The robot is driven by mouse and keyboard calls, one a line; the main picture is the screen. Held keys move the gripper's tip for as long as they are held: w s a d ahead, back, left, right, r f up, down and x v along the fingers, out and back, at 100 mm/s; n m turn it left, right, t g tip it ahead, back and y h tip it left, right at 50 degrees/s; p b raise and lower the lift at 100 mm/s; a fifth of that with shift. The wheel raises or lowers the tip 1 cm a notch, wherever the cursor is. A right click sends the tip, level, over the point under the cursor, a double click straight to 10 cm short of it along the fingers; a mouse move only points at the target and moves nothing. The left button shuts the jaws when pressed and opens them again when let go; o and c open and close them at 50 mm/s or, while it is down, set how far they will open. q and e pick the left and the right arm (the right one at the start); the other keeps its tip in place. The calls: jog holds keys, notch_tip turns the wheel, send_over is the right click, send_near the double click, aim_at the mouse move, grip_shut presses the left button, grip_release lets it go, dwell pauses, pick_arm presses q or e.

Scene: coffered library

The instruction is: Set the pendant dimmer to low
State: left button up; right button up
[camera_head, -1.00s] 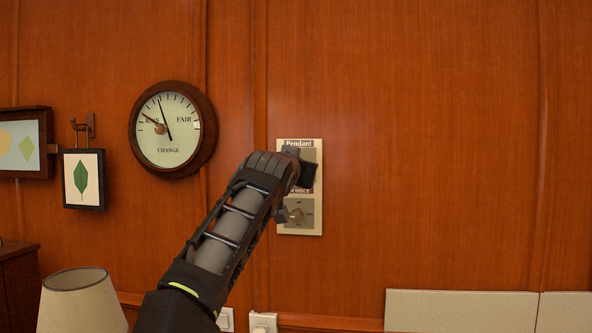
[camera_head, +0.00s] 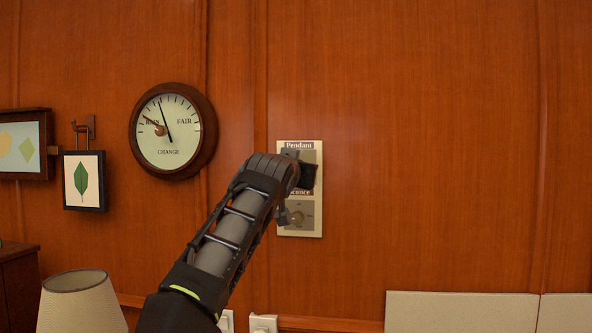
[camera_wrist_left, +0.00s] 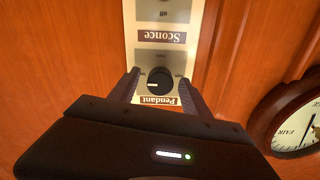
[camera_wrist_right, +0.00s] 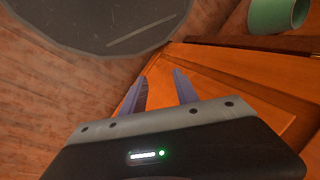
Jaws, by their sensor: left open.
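The cream dimmer plate (camera_head: 285,229) is on the wood-panelled wall, with a "Pendant" label above and a "Sconce" label below. In the head view my left arm and gripper (camera_head: 306,178) cover most of the pendant section. In the left wrist view the plate shows upside down, and the round black pendant knob (camera_wrist_left: 160,80) sits between the open fingers of my left gripper (camera_wrist_left: 158,88). The knob's pale mark points to the left of that picture. The sconce dial (camera_head: 297,217) is below it. My right gripper (camera_wrist_right: 160,88) is apart from the plate, its fingers spread with nothing between them.
A round barometer (camera_head: 168,150) hangs left of the plate, with framed pictures (camera_head: 83,180) further left. A lampshade (camera_head: 82,303) stands at lower left. White switches (camera_head: 263,323) are low on the wall. The wall right of the plate is clear.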

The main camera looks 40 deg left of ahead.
pick_arm(q)
jog(key=b+v, duration=0.4)
jog(key=v, duration=0.4)
jog(key=shift+w+r, duration=0.1)
dwell(0.4)
